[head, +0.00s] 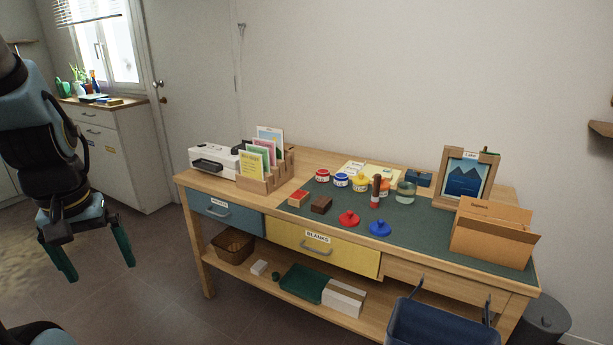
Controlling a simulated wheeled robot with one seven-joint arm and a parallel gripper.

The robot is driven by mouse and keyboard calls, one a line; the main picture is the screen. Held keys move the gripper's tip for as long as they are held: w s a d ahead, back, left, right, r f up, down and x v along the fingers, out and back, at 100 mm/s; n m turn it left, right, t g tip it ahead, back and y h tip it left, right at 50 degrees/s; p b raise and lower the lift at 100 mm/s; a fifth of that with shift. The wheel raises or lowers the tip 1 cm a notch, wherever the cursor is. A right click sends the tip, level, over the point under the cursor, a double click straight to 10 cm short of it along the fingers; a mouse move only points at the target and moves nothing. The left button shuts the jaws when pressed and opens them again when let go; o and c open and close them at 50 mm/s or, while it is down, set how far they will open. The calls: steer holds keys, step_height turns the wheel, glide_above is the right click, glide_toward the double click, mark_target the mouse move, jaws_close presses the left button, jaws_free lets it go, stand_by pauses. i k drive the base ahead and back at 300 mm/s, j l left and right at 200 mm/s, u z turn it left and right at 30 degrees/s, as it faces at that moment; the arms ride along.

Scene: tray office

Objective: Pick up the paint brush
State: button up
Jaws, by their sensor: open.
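I cannot make out a paint brush for certain in the head view. A short dark red upright piece (376,191) stands on the green mat (330,213) of the workbench, left of a glass jar (405,192); it is too small to tell what it is. My gripper (100,271) hangs at the far left, fingers pointing down. It is open and empty, well away from the bench.
Red (348,219) and blue (380,228) lids lie near the mat's front. A card rack (265,182) and printer (213,158) stand left; a framed picture (465,178) and cardboard box (492,235) stand right. A blue bin (442,322) is in front. Floor lies clear between gripper and bench.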

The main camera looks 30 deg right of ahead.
mark_target(374, 197)
steer(key=z, duration=1.45)
steer(key=i+l+u, duration=0.45)
steer(key=i, duration=0.3)
steer(key=i+l+u, duration=0.4)
steer(key=i+l, duration=0.2)
steer(key=i, duration=0.1)
